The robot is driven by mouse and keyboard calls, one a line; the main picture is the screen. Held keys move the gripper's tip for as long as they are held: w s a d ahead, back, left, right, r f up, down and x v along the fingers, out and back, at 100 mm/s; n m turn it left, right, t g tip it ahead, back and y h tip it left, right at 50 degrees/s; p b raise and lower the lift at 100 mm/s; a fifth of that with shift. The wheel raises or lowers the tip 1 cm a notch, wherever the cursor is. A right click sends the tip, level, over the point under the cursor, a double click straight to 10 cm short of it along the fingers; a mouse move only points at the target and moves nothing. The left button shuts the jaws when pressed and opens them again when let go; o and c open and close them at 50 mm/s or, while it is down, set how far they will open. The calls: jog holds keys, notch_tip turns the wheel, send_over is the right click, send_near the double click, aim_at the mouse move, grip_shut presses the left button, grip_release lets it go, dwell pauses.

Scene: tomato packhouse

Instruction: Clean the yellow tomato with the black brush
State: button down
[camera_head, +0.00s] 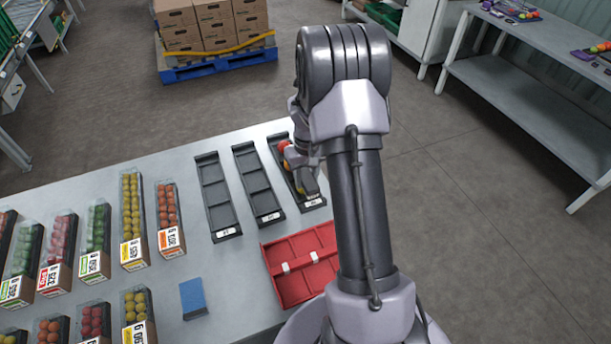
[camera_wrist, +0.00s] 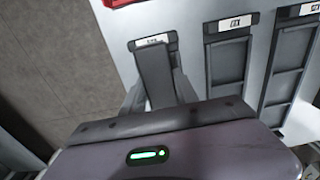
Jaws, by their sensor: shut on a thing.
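My gripper (camera_head: 307,180) is over the rightmost dark tray (camera_head: 312,203), near its labelled front end. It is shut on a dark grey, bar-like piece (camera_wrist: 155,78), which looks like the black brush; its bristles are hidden. It also shows in the head view (camera_head: 309,182). A red tomato (camera_head: 283,146) and a small patch of yellow (camera_head: 286,164), which looks like the yellow tomato, show at the tray's left side, mostly hidden by my wrist. I cannot tell whether the brush touches the yellow tomato.
Two empty dark trays (camera_head: 217,212) (camera_head: 257,193) lie to the left. A red divided bin (camera_head: 290,290) lies in front. A blue pad (camera_head: 193,297) and several packed tomato boxes (camera_head: 132,253) stand further left. Bare table (camera_head: 230,270) lies between the pad and the red bin.

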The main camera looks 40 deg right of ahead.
jog(key=shift+w, duration=0.1)
jog(key=shift+w+d+p, duration=0.25)
jog(key=shift+w+d, duration=0.05)
jog(key=shift+w, duration=0.75)
jog(key=shift+w+d+p, duration=0.25)
jog(key=shift+w, duration=0.75)
jog(key=shift+s+a+b, duration=0.2)
jog(key=shift+s+a, duration=0.1)
jog(key=shift+s, duration=0.8)
jog(key=shift+s+a+b, duration=0.2)
jog(key=shift+s+a, duration=0.05)
jog(key=shift+s, duration=0.8)
jog(key=shift+w+d+p, duration=0.25)
jog(key=shift+w+d, duration=0.05)
jog(key=shift+w, duration=0.8)
jog(key=shift+w+d+p, duration=0.25)
jog(key=shift+w, duration=0.8)
jog(key=shift+r, duration=0.1)
